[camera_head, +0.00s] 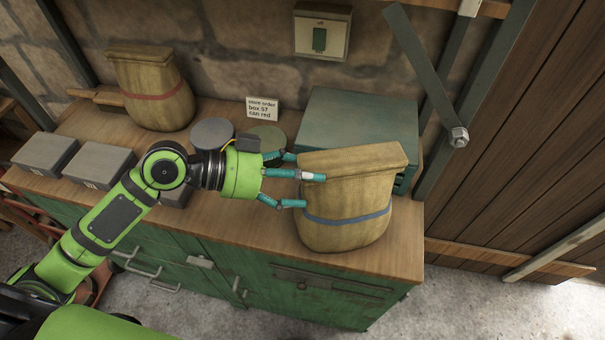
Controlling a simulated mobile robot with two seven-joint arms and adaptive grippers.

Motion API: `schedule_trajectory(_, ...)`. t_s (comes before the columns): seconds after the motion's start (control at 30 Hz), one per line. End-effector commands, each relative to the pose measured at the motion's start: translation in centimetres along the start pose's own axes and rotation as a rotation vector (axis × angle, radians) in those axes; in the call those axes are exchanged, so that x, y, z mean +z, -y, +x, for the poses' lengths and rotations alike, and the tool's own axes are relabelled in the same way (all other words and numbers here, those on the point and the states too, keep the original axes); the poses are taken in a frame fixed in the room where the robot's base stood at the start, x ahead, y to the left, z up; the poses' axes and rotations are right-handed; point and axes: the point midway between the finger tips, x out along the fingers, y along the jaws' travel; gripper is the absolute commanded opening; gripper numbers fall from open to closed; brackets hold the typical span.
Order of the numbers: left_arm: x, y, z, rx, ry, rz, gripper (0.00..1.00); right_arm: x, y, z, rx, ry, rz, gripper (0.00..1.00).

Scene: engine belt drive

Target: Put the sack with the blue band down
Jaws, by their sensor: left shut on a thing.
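The sack with the blue band (345,203) is at the right end of the wooden bench top, upright or nearly so. I cannot tell if its base touches the bench. My left gripper (306,188) reaches it from the left, its teal fingers shut on the sack's left side, near the upper part. A second sack with a red band (150,90) stands at the back left of the bench. My right gripper is not in view.
A grey-green box (355,118) stands behind the blue-banded sack. A card (262,109) and round lidded cans (212,132) are behind my left gripper. Grey blocks (46,154) line the left front. The bench (235,226) has a little bare top in front; its right edge is near the sack.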

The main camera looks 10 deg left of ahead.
Motion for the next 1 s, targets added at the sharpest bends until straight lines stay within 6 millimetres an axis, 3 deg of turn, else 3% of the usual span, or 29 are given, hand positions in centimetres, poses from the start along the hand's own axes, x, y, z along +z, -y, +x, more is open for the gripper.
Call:
schedule_trajectory(0.2,-0.6,0.1,-0.1,-0.005,-0.015,0.006,0.17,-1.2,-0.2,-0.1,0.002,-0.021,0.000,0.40)
schedule_trajectory(0.23,0.3,-0.1,0.0,0.002,0.009,-0.003,0.83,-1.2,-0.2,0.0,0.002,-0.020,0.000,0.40)
schedule_trajectory(0.27,0.3,0.0,0.0,0.002,0.009,-0.003,0.95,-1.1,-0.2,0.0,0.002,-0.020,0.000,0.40)
schedule_trajectory(0.3,0.3,0.0,0.0,0.002,0.009,-0.003,1.00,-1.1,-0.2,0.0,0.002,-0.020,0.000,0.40)
schedule_trajectory(0.73,0.3,0.0,-0.3,0.000,0.007,-0.001,1.00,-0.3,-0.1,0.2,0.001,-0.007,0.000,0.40)
schedule_trajectory(1.0,0.8,0.1,-4.3,-0.002,0.011,-0.002,1.00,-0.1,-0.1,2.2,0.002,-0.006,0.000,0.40)
